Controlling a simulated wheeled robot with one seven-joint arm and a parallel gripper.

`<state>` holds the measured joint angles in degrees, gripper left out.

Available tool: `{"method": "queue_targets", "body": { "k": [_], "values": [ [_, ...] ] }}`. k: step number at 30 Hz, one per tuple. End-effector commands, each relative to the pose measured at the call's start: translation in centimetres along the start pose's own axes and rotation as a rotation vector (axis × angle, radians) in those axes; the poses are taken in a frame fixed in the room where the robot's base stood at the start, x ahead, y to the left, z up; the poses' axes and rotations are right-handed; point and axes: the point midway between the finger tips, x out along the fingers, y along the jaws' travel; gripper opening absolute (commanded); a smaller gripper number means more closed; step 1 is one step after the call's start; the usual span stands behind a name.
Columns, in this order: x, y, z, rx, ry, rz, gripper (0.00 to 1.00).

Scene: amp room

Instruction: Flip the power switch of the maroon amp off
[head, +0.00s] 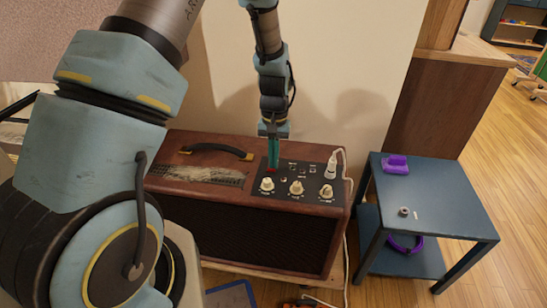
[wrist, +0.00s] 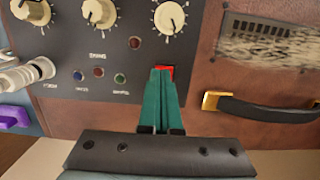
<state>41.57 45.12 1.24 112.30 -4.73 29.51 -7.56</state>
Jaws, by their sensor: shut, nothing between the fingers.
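The maroon amp (head: 245,220) stands against the wall, with a black control panel (head: 310,178) on its top right. A small red power switch (wrist: 167,71) sits on the panel beside a cream knob (wrist: 170,18). My gripper (wrist: 162,72) is shut and empty, with its teal fingertips at the red switch, overlapping it in the wrist view. In the head view my gripper (head: 272,165) points down onto the left part of the panel. The fingers hide part of the switch, so its position and whether I touch it cannot be told.
A black handle (head: 216,150) and a torn grille patch (head: 205,175) lie left of the panel. A white plug (head: 331,166) with a cable stands at the panel's right. A blue side table (head: 440,208) with purple items is to the right. Wooden floor lies beyond.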

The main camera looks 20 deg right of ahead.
Motion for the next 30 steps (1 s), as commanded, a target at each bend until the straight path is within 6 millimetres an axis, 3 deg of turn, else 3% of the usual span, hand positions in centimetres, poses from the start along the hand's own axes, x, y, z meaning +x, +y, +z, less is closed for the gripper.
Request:
{"method": "queue_targets", "body": {
  "k": [30],
  "values": [
    [-0.7,0.0,-1.5,0.000,0.000,0.000,0.00]
  ]
}}
